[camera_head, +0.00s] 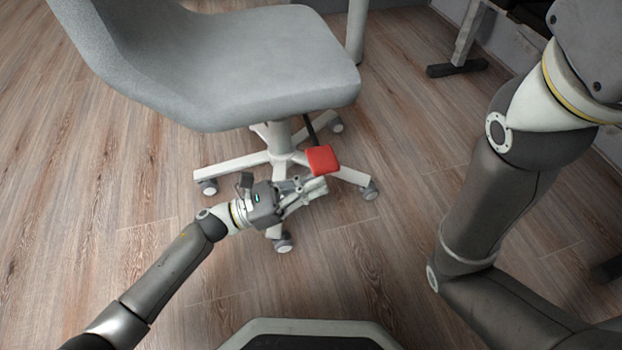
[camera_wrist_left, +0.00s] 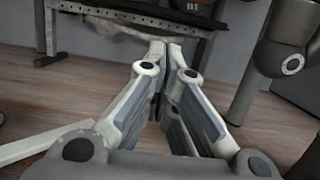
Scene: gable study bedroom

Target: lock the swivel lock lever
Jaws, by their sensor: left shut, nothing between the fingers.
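The swivel lock lever has a red paddle (camera_head: 322,159) on a short black rod (camera_head: 309,128) that comes down from under the grey seat of the swivel chair (camera_head: 260,60). My left gripper (camera_head: 322,184) is shut and empty. In the head view it appears just below the red paddle; whether it touches the paddle cannot be told. In the left wrist view the shut fingers (camera_wrist_left: 166,50) fill the middle, and the red paddle does not show there. My right arm comes in at the right of the head view, but its gripper is out of view.
The chair's white star base (camera_head: 235,166) with casters stands on the wood floor around my left gripper. A desk frame foot (camera_head: 458,68) stands at the back right. The floor (camera_head: 130,190) to the left of the chair is clear.

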